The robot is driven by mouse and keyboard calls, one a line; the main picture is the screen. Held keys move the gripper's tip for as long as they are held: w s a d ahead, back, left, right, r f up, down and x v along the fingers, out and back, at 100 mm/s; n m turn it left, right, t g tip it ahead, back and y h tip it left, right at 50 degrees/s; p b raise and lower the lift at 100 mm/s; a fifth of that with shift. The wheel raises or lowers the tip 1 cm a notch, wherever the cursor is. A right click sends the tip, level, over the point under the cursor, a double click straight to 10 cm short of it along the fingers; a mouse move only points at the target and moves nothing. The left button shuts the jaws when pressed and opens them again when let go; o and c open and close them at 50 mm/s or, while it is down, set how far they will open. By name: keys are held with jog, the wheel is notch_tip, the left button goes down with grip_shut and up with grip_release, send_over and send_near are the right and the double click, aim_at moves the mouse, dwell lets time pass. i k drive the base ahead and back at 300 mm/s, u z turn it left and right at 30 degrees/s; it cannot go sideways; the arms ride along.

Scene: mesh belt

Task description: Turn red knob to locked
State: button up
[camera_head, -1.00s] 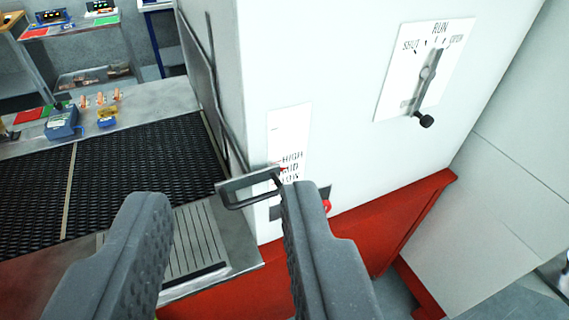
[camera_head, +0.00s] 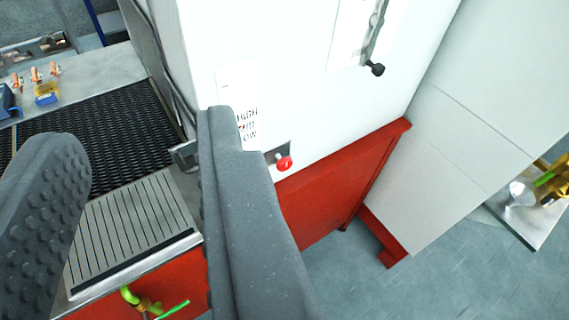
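The red knob (camera_head: 284,163) sticks out from a dark plate low on the white cabinet (camera_head: 300,60), just under a HIGH/MID/LOW label (camera_head: 247,125). Whether it is at locked cannot be read from here. My gripper (camera_head: 140,135) is open and empty, with its two grey fingers wide apart in the foreground. The right finger lies just left of the knob in the picture and covers part of the label. Nothing in the view shows the gripper touching the knob.
A black-ended lever (camera_head: 375,69) sits on a plate higher on the cabinet. A metal bracket (camera_head: 184,156) juts out beside the right finger. The black mesh belt (camera_head: 95,120) and a slotted metal plate (camera_head: 135,222) lie at left. A red base (camera_head: 335,190) runs below the cabinet; open floor is at lower right.

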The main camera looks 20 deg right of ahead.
aim_at(283, 164)
jog(key=z, duration=0.2)
jog(key=k, duration=1.05)
jog(key=u, duration=0.65)
jog(key=i, duration=1.05)
